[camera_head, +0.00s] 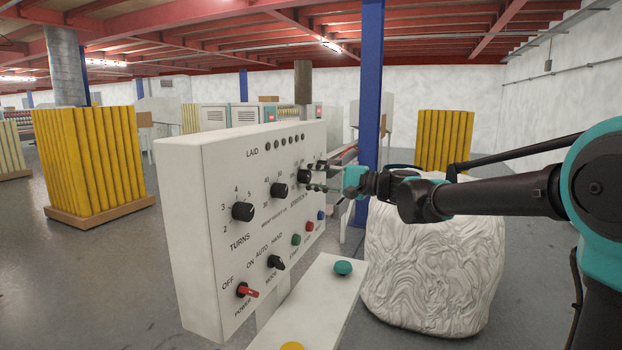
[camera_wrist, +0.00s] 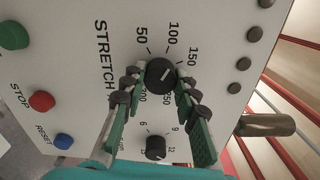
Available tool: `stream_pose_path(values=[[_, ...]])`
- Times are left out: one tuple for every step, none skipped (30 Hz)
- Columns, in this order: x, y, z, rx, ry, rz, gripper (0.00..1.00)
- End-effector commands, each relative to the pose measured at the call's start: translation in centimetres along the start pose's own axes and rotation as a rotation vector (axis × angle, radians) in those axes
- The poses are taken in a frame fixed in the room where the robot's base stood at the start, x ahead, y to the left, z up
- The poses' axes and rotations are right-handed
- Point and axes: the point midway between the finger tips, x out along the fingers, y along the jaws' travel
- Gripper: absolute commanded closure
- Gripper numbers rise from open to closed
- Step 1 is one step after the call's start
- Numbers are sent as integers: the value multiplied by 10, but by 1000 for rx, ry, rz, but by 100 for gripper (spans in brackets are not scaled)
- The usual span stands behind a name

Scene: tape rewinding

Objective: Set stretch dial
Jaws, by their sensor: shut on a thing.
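The stretch dial (camera_wrist: 160,75) is a round black knob with a short white mark, on a white panel beside the word STRETCH. In the wrist view, the mark slants to the upper right, roughly between 100 and 150. My gripper (camera_wrist: 158,84) is shut on the dial, with one finger on each side of it. The fingers cover part of the lower scale. In the head view, my gripper (camera_head: 318,179) reaches the far right part of the control panel (camera_head: 182,235), and the dial there is mostly hidden.
A second dial (camera_wrist: 156,147) sits close below the fingers in the wrist view. Red (camera_wrist: 41,101) and blue (camera_wrist: 63,141) buttons are at its left. In the head view, a shelf with a teal button (camera_head: 342,267) juts out before the panel, and a white wrapped bale (camera_head: 435,260) stands beneath my arm.

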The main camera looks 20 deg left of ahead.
Motion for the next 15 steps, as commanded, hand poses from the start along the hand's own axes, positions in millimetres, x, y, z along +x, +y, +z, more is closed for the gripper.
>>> stream_pose_path(values=[[0,1,0,-27,0,2,100],[0,1,0,-43,0,2,100],[0,1,0,-63,0,2,100],[0,1,0,-76,0,2,100],[0,1,0,-90,0,2,100],[0,1,0,-104,0,2,100],[0,1,0,-115,0,2,100],[0,1,0,-123,0,2,100],[0,1,0,-133,0,2,100],[0,1,0,-140,0,2,100],[0,1,0,-146,0,2,100],[0,1,0,-152,0,2,100],[0,1,0,-155,0,2,100],[0,1,0,-158,0,2,100],[0,1,0,-161,0,2,100]])
